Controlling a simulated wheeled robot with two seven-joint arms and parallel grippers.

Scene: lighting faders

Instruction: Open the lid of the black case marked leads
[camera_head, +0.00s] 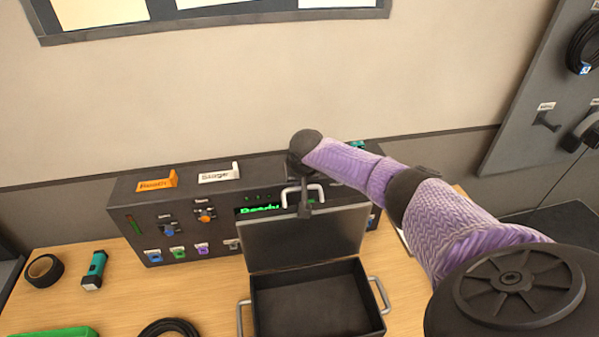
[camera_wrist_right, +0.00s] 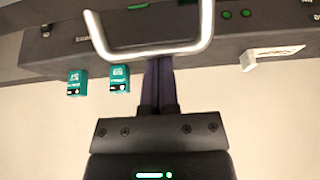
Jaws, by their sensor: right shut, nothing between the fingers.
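The black case (camera_head: 262,299) stands on the table with its lid (camera_head: 300,240) raised about upright, leaning back toward the console. The inside of the case looks empty, and no leads marking shows. A pale handle (camera_head: 302,192) sits on the lid's top edge, and it also fills the top of the right wrist view (camera_wrist_right: 150,48). My right gripper (camera_head: 304,211) is at that handle, pointing down, shut and empty; its closed fingers (camera_wrist_right: 164,75) reach to the handle in the wrist view. I cannot tell whether they touch it. My left gripper is out of view.
A dark console (camera_head: 140,212) with switches and a green display stands behind the case. A teal torch (camera_head: 94,270), a black tape roll (camera_head: 44,270), a coiled cable (camera_head: 168,327) and a green object (camera_head: 55,332) lie to the left.

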